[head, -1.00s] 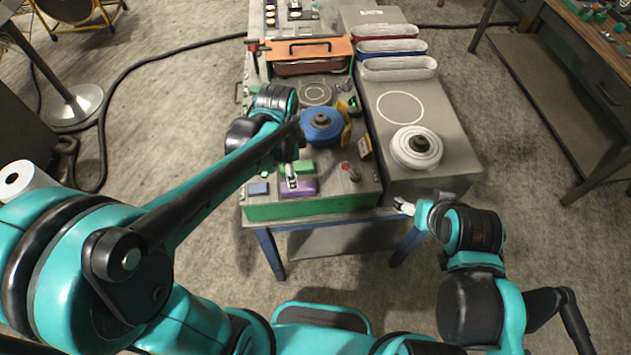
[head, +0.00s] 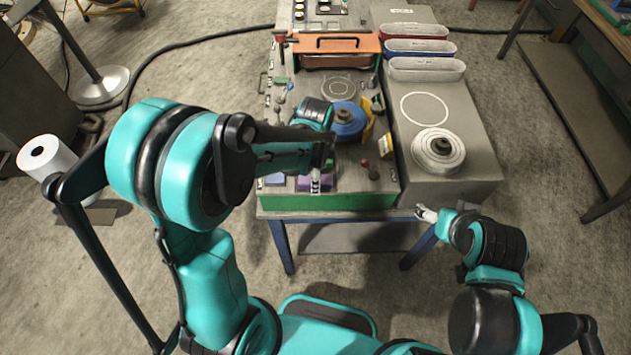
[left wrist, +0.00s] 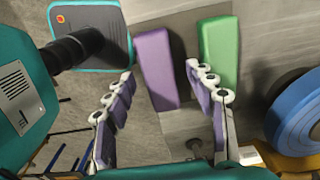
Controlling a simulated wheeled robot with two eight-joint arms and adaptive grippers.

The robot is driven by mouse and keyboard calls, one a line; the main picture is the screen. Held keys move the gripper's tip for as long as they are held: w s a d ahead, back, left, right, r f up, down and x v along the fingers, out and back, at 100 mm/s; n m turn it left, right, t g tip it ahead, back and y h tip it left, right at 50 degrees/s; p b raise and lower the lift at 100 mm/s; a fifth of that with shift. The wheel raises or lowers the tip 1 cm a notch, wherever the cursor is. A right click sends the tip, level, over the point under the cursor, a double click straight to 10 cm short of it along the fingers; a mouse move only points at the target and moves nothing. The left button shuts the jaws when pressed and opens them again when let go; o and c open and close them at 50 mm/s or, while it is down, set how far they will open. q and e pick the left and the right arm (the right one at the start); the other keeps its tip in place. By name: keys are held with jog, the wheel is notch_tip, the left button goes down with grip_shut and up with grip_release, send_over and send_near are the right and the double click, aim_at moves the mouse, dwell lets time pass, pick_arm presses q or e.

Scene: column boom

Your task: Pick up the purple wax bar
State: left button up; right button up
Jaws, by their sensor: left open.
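The purple wax bar (head: 303,185) lies near the front edge of the bench, partly covered by my left gripper (head: 316,184) in the head view. In the left wrist view, the purple bar (left wrist: 154,68) extends between and beyond the two open fingertips of my left gripper (left wrist: 160,76). The fingers are on either side of the bar's line, with nothing held; whether they touch it cannot be told. My right gripper (head: 427,214) is off the bench's front, apart from the bar; its jaw opening is too small to read.
A green bar (left wrist: 219,48) lies beside the purple one, close to the right finger. A blue bar (head: 275,180) lies to the left. A blue spool (head: 347,119) and a yellow piece (head: 368,134) stand behind. A white spool (head: 437,147) sits on the right-hand surface.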

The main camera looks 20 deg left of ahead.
pick_arm(q)
jog(key=c, duration=1.2)
jog(key=shift+r, duration=0.1)
jog(key=shift+c, duration=0.2)
